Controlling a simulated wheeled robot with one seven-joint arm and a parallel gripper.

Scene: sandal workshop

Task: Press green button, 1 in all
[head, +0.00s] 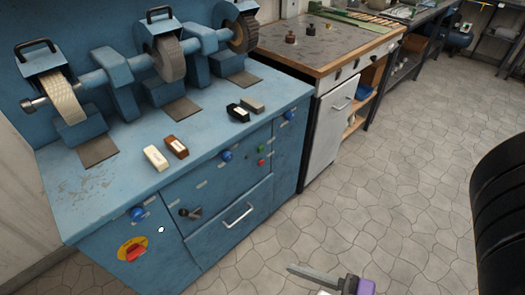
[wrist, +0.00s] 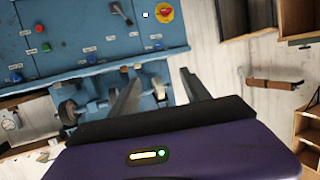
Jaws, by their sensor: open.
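The green button (head: 262,149) is a small round button on the front panel of the blue grinding machine (head: 95,190), right of centre, just above a red button (head: 261,162). In the wrist view the machine appears turned over, and the green button (wrist: 46,47) is at the upper left beside the red button (wrist: 39,30). My gripper (head: 306,280) is at the bottom of the head view, in front of the machine and apart from it. In the wrist view its two fingers (wrist: 160,76) are spread with nothing between them.
The panel also has blue knobs (head: 225,155), a black lever (head: 190,213), a drawer handle (head: 237,215) and a red switch on a yellow plate (head: 134,249). Small blocks (head: 155,158) lie on the machine top. A wooden-topped cabinet (head: 325,46) adjoins it.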

